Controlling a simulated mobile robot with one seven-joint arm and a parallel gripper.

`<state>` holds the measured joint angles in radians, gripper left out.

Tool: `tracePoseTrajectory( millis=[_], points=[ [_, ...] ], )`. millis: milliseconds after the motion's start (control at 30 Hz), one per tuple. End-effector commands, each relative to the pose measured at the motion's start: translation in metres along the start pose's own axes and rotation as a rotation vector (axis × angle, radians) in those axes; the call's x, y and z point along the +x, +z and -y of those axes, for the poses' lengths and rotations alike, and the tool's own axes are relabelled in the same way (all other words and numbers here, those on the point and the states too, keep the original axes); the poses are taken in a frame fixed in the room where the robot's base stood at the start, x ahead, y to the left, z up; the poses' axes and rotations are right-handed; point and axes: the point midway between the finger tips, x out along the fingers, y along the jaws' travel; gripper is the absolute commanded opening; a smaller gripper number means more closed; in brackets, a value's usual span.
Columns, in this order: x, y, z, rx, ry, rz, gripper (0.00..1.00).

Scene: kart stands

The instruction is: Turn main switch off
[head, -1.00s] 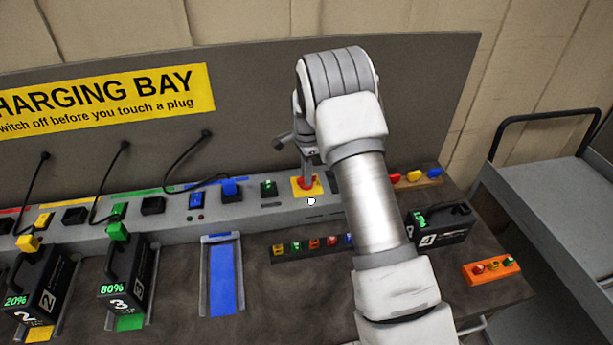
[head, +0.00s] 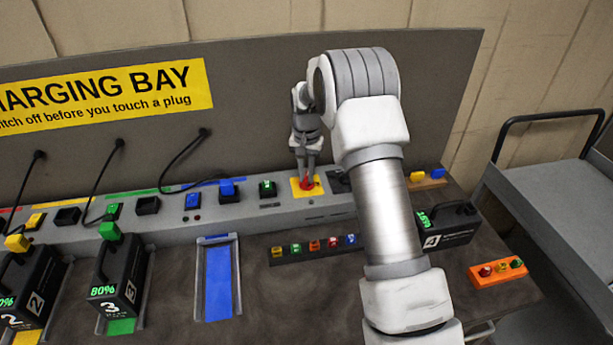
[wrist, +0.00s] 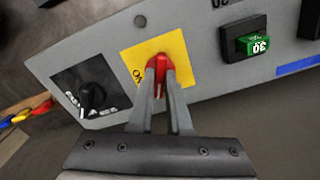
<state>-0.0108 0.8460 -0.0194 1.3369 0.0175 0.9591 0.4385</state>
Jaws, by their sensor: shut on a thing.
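The main switch is a red handle (wrist: 160,67) on a yellow plate (wrist: 141,56), set in the grey charging rail. In the head view the red handle (head: 308,184) shows on its yellow plate (head: 297,190) near the rail's right end. My gripper (wrist: 161,88) points at the plate, with its two fingers closed around the red handle. In the head view my gripper (head: 306,178) reaches down onto the switch from above. Lettering beside the handle is partly hidden by the fingers, so I cannot tell the full marking.
A black rotary dial (wrist: 92,97) sits on one side of the switch and a green plug (wrist: 251,45) on the other. Batteries (head: 120,275), a blue slot (head: 218,280) and a strip of colored pieces (head: 313,246) lie in front. A grey cart (head: 555,190) stands at the right.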

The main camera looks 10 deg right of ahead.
Motion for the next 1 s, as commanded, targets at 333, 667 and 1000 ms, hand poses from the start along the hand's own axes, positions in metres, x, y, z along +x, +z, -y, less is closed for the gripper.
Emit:
tracePoseTrajectory(
  millis=[333, 667, 1000],
  points=[
    [-0.0007, -0.0005, 0.0002, -0.281, -0.001, -0.002, 0.0],
    [-0.0011, -0.0006, 0.0001, -0.43, -0.001, -0.002, 0.0],
    [-0.0014, -0.0006, 0.0001, -0.468, 0.0, -0.002, 0.0]
  ],
)
